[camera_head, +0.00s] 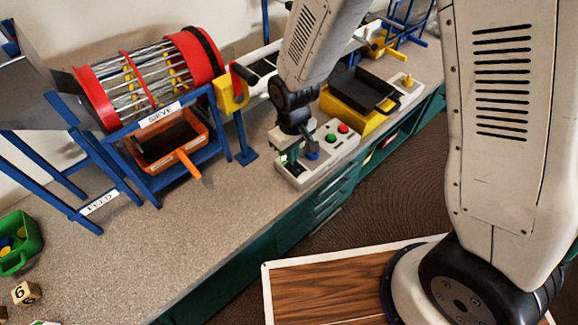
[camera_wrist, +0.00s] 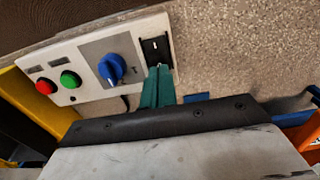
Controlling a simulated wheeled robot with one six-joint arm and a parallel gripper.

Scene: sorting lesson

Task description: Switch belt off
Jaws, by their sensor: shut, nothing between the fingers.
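A pale control box (camera_head: 352,146) stands on the bench; its face fills the upper left of the wrist view (camera_wrist: 88,94). It carries a red button (camera_wrist: 46,86), a green button (camera_wrist: 70,79), a blue knob (camera_wrist: 112,68) on a grey plate, and a black rocker switch (camera_wrist: 156,48) at the end. My gripper (camera_wrist: 158,68) has its green fingers together and empty, with the tips at the lower edge of the rocker switch. I cannot tell whether they touch it. In the head view my gripper (camera_head: 292,157) is over the near end of the box. The small labels are unreadable.
A red-ended sieve drum (camera_head: 150,75) stands on a blue frame above an orange bin (camera_head: 172,143). A black tray (camera_head: 362,90) on a yellow block is behind the box. A green bin (camera_head: 32,243) and a die (camera_head: 26,293) are at left. The front bench top is clear.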

